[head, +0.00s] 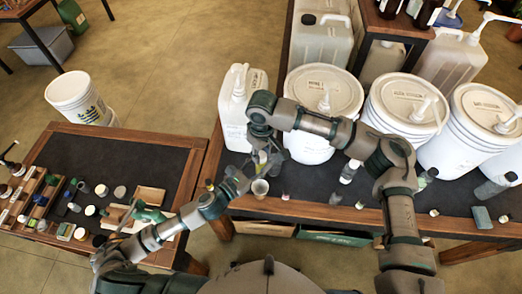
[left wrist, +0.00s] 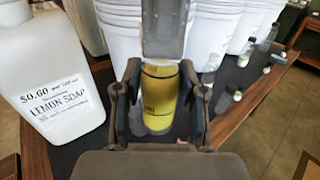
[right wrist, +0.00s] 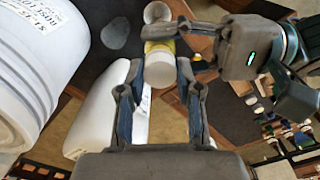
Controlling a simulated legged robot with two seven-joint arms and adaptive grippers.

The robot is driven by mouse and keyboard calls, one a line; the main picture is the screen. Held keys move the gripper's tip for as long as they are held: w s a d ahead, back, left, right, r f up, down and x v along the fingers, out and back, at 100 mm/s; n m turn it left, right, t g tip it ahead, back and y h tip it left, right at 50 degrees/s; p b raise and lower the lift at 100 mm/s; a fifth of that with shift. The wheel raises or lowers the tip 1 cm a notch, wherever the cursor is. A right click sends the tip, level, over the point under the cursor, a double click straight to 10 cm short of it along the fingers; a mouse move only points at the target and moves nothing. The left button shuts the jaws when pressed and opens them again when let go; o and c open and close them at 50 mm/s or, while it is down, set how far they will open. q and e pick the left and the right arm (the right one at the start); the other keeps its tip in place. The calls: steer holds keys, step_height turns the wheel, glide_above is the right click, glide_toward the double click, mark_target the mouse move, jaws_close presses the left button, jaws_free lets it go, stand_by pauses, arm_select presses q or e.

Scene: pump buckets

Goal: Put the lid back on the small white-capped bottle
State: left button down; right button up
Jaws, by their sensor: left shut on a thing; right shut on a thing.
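The small yellow bottle (left wrist: 158,98) with dark print is upright between the fingers of my left gripper (left wrist: 158,110), which is shut on it. My right gripper (right wrist: 160,90) is shut on the round white lid (right wrist: 160,74), directly over the bottle's top. In the right wrist view the yellow body (right wrist: 160,47) shows just beyond the lid; I cannot tell whether lid and bottle touch or how far the lid is seated. In the head view both grippers meet near the bottle (head: 262,157), which is small and partly covered.
A white lemon soap jug (left wrist: 55,80) and large white buckets (head: 325,95) stand behind. Small bottles (head: 350,172) stand to the right. The left table (head: 130,150) has bare room at its back.

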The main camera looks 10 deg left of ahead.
steer(key=m, duration=0.6)
steer(key=shift+s+a, duration=0.1)
steer(key=m, duration=0.5)
steer(key=shift+a+m, duration=0.1)
steer(key=shift+m, duration=0.3)
steer(key=m, duration=0.2)
steer(key=shift+m, duration=0.3)
steer(key=m, duration=0.5)
steer(key=shift+a+f+m, duration=0.1)
steer(key=shift+m, duration=0.2)
steer(key=m, duration=0.2)
steer(key=shift+m, duration=0.4)
steer(key=m, duration=0.6)
steer(key=shift+w, duration=0.2)
